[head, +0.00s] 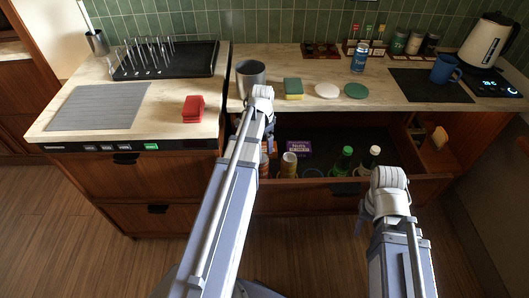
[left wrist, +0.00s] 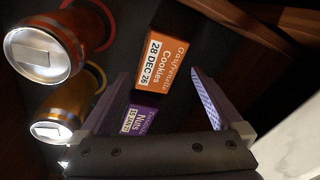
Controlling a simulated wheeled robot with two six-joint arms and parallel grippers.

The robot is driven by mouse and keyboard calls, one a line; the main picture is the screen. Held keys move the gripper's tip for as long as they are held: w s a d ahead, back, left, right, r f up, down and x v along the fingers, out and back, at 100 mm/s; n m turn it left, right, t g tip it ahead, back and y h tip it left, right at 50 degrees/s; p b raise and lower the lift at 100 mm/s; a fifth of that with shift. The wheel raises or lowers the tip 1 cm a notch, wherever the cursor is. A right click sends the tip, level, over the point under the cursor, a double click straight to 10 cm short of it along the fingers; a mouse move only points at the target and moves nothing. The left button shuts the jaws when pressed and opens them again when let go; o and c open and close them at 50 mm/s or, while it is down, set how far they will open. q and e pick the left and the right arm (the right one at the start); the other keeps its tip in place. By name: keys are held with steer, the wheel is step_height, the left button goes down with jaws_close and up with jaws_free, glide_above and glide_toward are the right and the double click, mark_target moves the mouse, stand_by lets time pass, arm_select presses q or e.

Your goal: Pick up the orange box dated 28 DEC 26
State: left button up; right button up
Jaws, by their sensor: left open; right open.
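The orange box (left wrist: 162,62), labelled Cookies and 28 DEC 26, lies in the dark drawer in the left wrist view, its label face towards the camera. My left gripper (left wrist: 164,82) is open and empty above the drawer, its fingers to either side of the box's near end and apart from it. A purple box of nuts (left wrist: 138,120) lies nearer, partly hidden by the gripper; it also shows in the head view (head: 299,149). I cannot make out the orange box clearly in the head view, where my left arm blocks part of the drawer. My right gripper (head: 361,222) is open outside the drawer's front.
Two cans (left wrist: 45,45) (left wrist: 60,118) stand left of the boxes in the left wrist view. Bottles (head: 343,160) stand further right in the open drawer (head: 325,190). The counter above carries a metal pot (head: 251,75), sponge (head: 293,87) and blue can (head: 360,57).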

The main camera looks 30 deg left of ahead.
mark_target(265, 147)
arm_select(q)
steer(key=f+b, duration=0.3)
steer(key=w+f+b, duration=0.1)
steer(key=f+b, duration=0.1)
steer(key=shift+f, duration=0.1)
steer(key=c, duration=1.4)
steer(key=shift+r+p, duration=0.25)
steer(key=shift+p, duration=0.05)
steer(key=shift+c, duration=0.2)
steer(key=shift+r+p, duration=0.4)
steer(key=shift+s+r, duration=0.15)
steer(key=s+d, duration=0.2)
steer(key=s, duration=0.1)
steer(key=shift+s, duration=0.25)
step_height(265, 147, up, 14)
steer(key=p, duration=1.4)
steer(key=shift+w+f, duration=0.15)
steer(key=shift+f, duration=0.05)
